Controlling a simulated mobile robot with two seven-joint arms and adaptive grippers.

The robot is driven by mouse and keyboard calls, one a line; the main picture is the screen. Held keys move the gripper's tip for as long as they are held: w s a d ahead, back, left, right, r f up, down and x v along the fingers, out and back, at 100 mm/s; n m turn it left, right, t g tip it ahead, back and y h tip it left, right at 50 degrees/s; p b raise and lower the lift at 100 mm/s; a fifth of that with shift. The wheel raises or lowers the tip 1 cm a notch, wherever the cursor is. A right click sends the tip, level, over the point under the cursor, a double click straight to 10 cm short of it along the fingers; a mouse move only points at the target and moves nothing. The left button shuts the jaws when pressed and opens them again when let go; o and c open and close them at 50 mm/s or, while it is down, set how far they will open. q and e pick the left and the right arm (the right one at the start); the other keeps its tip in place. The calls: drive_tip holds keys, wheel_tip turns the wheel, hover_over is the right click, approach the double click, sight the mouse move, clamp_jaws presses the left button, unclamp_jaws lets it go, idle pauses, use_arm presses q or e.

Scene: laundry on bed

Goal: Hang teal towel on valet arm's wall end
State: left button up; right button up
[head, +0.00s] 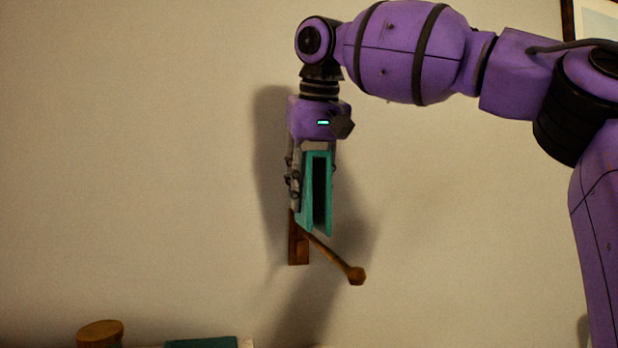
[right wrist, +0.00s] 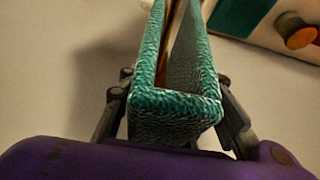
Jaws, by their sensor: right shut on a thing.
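The teal towel (head: 327,195) hangs folded in a narrow upside-down U, its fold at the top and its two layers pointing down. My right gripper (head: 312,182) points down and is shut on it near the fold; its fingers flank the towel in the right wrist view (right wrist: 172,115). The wooden valet arm (head: 330,257) slants out from a wall plate (head: 298,248) to a knobbed end, just below the towel. A wooden strip (right wrist: 177,18) shows in the gap between the layers. I cannot tell whether the towel touches the arm. My left gripper is not in view.
The bare wall (head: 150,150) fills most of the background. A round wooden knob (head: 100,330) and a flat teal thing (head: 202,343) show at the bottom left. A picture frame (head: 570,22) hangs at the top right. The space left of my gripper is clear.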

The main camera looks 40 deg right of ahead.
wheel_tip(320, 180, down, 12)
drive_tip(key=shift+f, duration=0.25)
idle(1.0)
drive_tip(key=o, duration=1.2)
drive_tip(key=v, duration=1.2)
drive_tip(key=shift+w, duration=0.1)
